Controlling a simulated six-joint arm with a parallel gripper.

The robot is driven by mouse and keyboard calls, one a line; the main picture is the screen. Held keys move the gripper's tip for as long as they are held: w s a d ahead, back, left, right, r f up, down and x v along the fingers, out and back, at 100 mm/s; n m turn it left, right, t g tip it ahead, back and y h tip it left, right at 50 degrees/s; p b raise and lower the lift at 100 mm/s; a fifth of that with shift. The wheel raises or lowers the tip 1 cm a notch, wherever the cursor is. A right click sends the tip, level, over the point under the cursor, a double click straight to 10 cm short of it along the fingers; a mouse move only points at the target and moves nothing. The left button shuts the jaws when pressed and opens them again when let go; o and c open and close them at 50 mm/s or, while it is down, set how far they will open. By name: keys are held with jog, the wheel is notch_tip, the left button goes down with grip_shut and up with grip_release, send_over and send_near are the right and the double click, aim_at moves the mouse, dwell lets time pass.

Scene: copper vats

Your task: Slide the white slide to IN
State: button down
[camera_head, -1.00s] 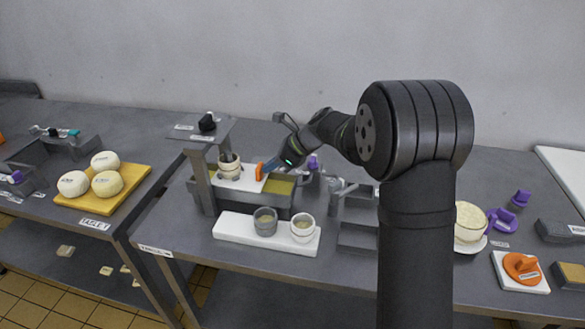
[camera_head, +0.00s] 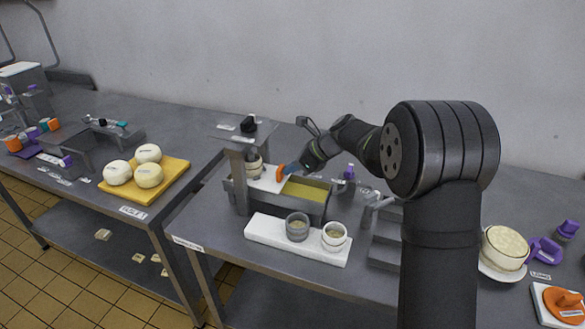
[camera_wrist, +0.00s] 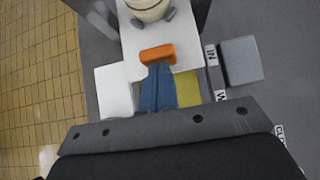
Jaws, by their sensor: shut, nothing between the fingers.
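The white slide (camera_wrist: 187,52) lies across the top of a grey vat (camera_head: 310,207) and carries a pale cup (camera_wrist: 146,8). It also shows in the head view (camera_head: 268,183), with the cup (camera_head: 256,168) partly hidden by the stand's post. An orange handle block (camera_wrist: 157,54) stands on the slide's near end. My gripper (camera_wrist: 158,68) is shut and empty, its blue fingertips against or right beside the handle's near side; exact contact is unclear. An IN label (camera_wrist: 211,55) sits beside the slide, with a partly hidden second label below it.
A grey stand (camera_head: 240,180) rises over the slide's left end. A white board (camera_head: 262,236) with two cups lies in front of the vat. A yellow board (camera_head: 172,184) with white rounds is on the left table. Yellow contents (camera_head: 305,191) show in the vat.

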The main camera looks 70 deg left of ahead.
jog(key=w+d+f+v, duration=0.1)
jog(key=f+v, duration=0.1)
jog(key=v, duration=1)
jog(key=shift+w+d+r, duration=0.35)
jog(key=shift+w+d, duration=0.05)
jog(key=x, duration=0.4)
jog(key=r+x, duration=0.1)
jog(key=x, duration=0.3)
jog(key=s+a+x, duration=0.1)
jog(key=x, duration=0.3)
jog(key=shift+r, duration=0.1)
jog(key=shift+s+a, duration=0.5)
jog(key=shift+r, duration=0.1)
